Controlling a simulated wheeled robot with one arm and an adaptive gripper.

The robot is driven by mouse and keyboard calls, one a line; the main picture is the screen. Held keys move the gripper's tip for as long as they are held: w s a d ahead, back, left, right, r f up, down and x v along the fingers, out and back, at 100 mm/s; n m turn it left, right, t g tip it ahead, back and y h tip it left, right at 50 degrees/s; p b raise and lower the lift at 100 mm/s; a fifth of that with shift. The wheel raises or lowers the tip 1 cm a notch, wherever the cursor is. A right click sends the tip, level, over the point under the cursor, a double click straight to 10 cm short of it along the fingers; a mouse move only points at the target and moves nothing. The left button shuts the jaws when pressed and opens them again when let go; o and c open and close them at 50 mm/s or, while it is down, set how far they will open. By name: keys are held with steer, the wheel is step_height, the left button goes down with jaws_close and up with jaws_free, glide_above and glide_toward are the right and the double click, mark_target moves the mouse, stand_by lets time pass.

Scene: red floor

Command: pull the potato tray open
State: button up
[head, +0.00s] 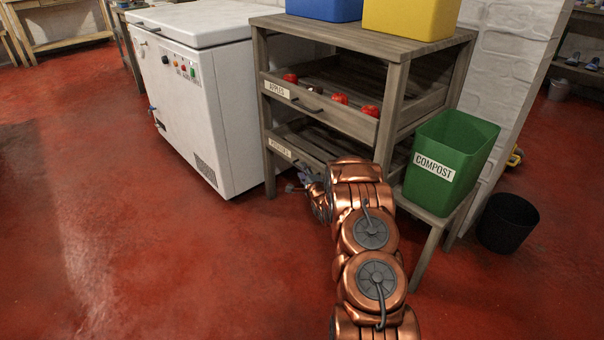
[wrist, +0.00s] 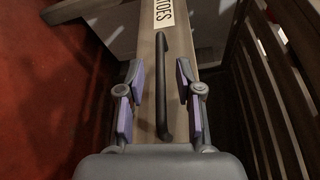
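The potato tray (head: 281,148) is the lower wooden tray of the rack, its label partly legible in the head view. In the wrist view its front board (wrist: 146,70) and label, ending in "TOES", show with a dark bar handle (wrist: 167,95). My gripper (wrist: 159,72) is open, with one purple-padded finger on each side of the handle and gaps between pads and handle. In the head view my gripper (head: 308,187) is small in front of the tray, and my copper arm hides the tray's right part and its handle.
The upper apple tray (head: 345,122) holds several red apples. A white freezer (head: 205,85) stands close on the left of the rack. A green compost bin (head: 450,165) sits on the right, with a black bucket (head: 507,222) on the floor beyond. Red floor in front is clear.

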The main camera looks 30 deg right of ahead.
steer(key=shift+w+d, duration=0.15)
steer(key=shift+w, duration=0.55)
steer(key=shift+c, duration=0.3)
jaws_close()
